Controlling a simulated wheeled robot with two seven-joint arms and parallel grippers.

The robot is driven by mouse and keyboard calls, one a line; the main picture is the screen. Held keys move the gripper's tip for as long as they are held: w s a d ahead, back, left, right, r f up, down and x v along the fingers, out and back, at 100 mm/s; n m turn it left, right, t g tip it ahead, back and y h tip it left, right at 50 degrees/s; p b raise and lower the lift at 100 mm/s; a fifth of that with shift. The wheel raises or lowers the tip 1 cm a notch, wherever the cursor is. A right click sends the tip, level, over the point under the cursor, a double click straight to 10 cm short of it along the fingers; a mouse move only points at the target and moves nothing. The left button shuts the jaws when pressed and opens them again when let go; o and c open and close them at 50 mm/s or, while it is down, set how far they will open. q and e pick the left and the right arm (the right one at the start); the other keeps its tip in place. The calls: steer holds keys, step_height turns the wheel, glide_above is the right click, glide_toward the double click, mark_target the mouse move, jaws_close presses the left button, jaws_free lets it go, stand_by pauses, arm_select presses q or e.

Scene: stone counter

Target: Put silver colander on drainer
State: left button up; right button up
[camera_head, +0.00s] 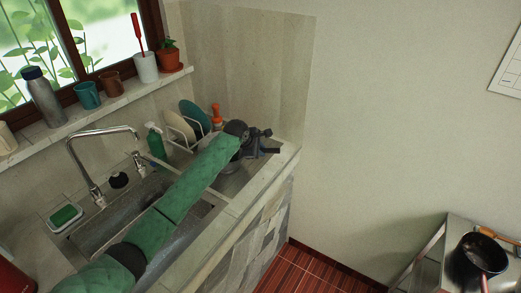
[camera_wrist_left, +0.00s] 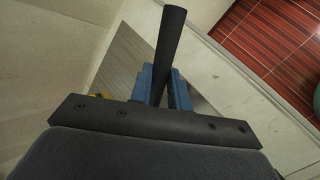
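My left arm, in a green sleeve, reaches across the sink, and my left gripper (camera_head: 268,142) is over the counter's far right end. In the left wrist view its blue fingers (camera_wrist_left: 160,88) close on both sides of a dark round handle (camera_wrist_left: 172,40). What the handle belongs to is hidden. I cannot make out the silver colander's bowl in either view; my arm and gripper cover part of that area. The steel drainer (camera_head: 232,182) lies right of the sink, partly under my arm, and grey metal (camera_wrist_left: 125,62) shows below the gripper. My right gripper is not in view.
A dish rack with plates (camera_head: 190,118), a green bottle (camera_head: 156,143) and an orange-topped item (camera_head: 216,112) stand by the back wall. The tall faucet (camera_head: 88,160) rises behind the sink (camera_head: 110,222). The counter's front edge (camera_head: 245,208) is clear.

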arm_select(q)
steer(key=o, duration=0.3)
steer(key=shift+o, duration=0.2)
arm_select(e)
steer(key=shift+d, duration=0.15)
